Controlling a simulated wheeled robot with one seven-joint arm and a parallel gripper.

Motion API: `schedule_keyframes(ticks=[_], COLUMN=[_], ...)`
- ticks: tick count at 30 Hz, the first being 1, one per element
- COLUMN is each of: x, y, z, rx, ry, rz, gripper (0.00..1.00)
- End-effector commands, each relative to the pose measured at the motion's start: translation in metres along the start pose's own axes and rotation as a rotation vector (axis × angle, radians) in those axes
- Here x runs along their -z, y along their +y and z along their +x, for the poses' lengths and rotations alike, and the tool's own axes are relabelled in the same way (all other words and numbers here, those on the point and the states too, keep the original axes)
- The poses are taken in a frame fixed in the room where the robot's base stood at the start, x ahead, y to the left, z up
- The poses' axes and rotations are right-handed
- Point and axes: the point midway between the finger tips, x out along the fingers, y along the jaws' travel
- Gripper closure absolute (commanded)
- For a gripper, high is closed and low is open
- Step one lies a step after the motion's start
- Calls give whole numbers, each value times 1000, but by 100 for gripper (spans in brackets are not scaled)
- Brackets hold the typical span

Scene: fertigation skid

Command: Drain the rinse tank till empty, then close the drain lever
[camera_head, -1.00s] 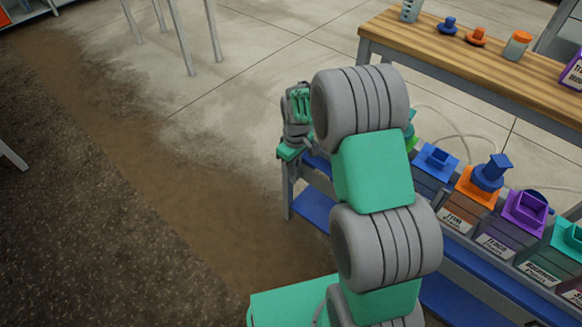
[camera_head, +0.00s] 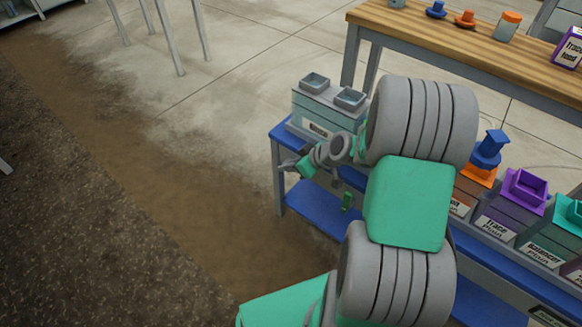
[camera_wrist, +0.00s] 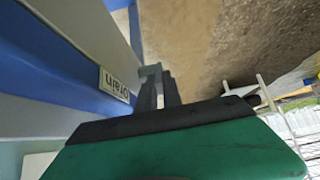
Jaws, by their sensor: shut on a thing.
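The rinse tank, as far as I can tell, is the pale grey-green box (camera_head: 315,108) with two square openings on top, at the left end of the blue bench. Its contents are hidden. My gripper (camera_head: 288,165) is low at the bench's front left corner, below the tank. In the wrist view, my gripper's dark fingers (camera_wrist: 163,92) reach beside a "Drain" label (camera_wrist: 114,85). They are shut on a small grey piece, seemingly the drain lever (camera_wrist: 150,70); its exact angle is unclear. The drain outlet and any flow are not visible.
The blue bench (camera_head: 315,205) has a lower shelf. Coloured, labelled dosing tanks, including a purple one (camera_head: 524,190), line it to the right. A wooden table (camera_head: 470,45) stands behind. Bare floor (camera_head: 230,110) lies open to the left, with dark ground beyond.

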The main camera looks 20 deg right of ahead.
Motion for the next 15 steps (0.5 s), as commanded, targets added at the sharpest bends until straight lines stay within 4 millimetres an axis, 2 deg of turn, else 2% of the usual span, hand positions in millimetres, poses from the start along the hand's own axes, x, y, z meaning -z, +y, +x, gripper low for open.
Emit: schedule_keyframes(ticks=[1, 15], x=[-4, -4], y=[0, -1], z=[2, 0], rx=[0, 2], ry=[16, 70], rz=[3, -1], gripper=[100, 100])
